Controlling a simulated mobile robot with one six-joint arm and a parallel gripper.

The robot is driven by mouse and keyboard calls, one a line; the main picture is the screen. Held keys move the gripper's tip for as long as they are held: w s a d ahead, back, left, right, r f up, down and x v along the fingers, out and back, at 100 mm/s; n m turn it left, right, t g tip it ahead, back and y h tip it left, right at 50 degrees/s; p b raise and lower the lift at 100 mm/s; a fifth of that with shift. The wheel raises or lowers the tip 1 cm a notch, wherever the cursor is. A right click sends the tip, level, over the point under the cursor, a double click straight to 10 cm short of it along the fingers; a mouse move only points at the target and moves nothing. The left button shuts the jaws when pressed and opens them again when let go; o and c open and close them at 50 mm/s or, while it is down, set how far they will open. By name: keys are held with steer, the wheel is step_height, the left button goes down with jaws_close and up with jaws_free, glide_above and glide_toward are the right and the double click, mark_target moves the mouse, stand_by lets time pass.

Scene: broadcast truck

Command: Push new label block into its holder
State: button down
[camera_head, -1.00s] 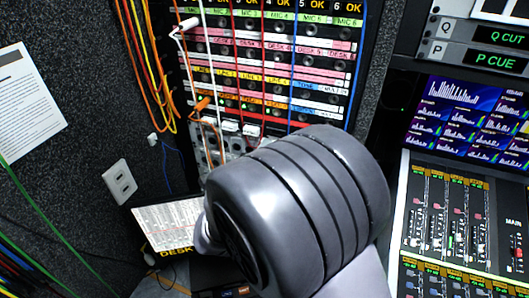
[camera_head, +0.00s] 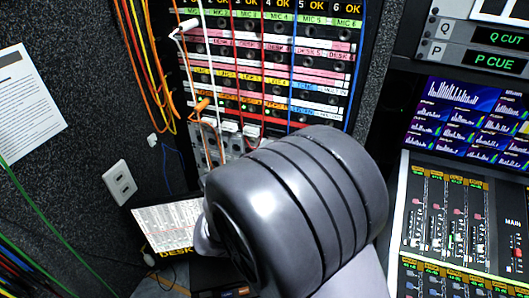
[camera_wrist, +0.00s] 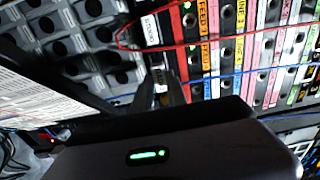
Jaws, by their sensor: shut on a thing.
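My gripper (camera_wrist: 159,92) shows in the wrist view with its two dark fingers at the patch panel. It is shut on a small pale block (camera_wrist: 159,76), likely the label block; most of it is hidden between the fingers. The fingertips are beside the end of a column with a white label strip (camera_wrist: 151,30). I cannot tell whether the block touches its holder. In the head view my grey arm hides the gripper and the lower right of the panel (camera_head: 283,52).
A red cable (camera_wrist: 140,47) and a blue cable (camera_wrist: 225,75) run close to the fingers in the wrist view. Orange and yellow cables (camera_head: 150,75) hang left of the panel. A printed sheet (camera_head: 168,226) lies at lower left. A mixing console (camera_head: 445,225) stands at right.

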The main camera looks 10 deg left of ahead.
steer(key=shift+w+d, duration=0.15)
steer(key=shift+w, duration=0.9)
steer(key=shift+w+d, duration=0.15)
steer(key=shift+w, duration=0.85)
steer(key=c, duration=1.3)
jaws_free()
steer(key=shift+o, duration=0.2)
steer(key=s+a+p, duration=0.2)
steer(key=s, duration=1.5)
steer(key=shift+s+a, duration=0.15)
steer(key=shift+a, duration=0.05)
